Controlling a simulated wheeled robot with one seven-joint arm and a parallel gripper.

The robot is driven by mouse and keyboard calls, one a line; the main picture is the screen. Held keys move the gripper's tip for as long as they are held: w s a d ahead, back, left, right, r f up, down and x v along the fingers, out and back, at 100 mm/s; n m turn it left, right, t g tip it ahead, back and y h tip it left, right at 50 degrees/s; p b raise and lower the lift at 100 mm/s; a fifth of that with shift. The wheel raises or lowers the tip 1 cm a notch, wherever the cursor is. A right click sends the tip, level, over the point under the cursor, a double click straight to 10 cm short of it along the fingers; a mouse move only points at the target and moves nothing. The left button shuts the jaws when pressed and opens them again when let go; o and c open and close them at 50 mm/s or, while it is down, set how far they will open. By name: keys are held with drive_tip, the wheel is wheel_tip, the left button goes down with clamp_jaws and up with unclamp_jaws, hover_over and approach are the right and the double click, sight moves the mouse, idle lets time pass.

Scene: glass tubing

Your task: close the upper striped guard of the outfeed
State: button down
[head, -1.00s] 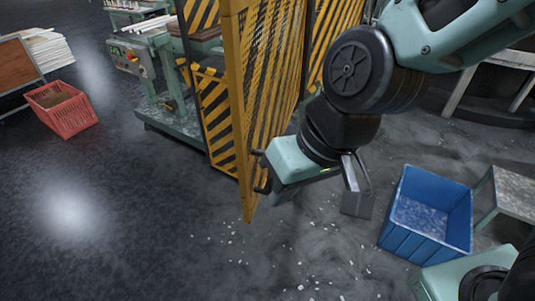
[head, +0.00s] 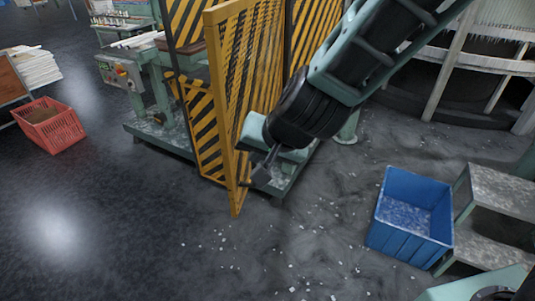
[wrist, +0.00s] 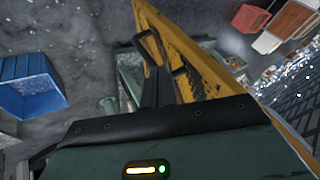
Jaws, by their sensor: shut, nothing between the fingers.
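The striped guard (head: 252,85) is a tall yellow-framed panel with black and yellow stripes. It stands swung out from the machine, its free edge toward me in the head view. In the wrist view its yellow frame (wrist: 206,68) runs diagonally from upper left to lower right. A dark handle (wrist: 149,42) sticks out from the frame there. My gripper (head: 262,174) is shut and empty, low at the right face of the guard. In the wrist view the fingers (wrist: 157,84) lie beside the frame and close to the handle. I cannot tell whether they touch it.
A blue crate (head: 386,235) stands on the floor at right, beside a grey-topped metal step (head: 500,190). A red crate (head: 55,133) is at far left. The green machine (head: 150,90) with a control box stands behind the guard. The floor in front is clear apart from small scattered bits.

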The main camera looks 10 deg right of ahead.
sight(230, 160)
drive_tip(key=shift+w+a+f+p, duration=0.1)
drive_tip(key=shift+w+a+p, duration=0.25)
drive_tip(key=shift+a, duration=0.3)
drive_tip(key=shift+w+a+f+p, duration=0.1)
drive_tip(key=shift+w+a+p, duration=0.2)
drive_tip(key=shift+a+p, duration=0.3)
drive_tip(key=shift+w+a+f+p, duration=0.1)
drive_tip(key=shift+w+a+p, duration=0.2)
drive_tip(key=shift+a, duration=0.45)
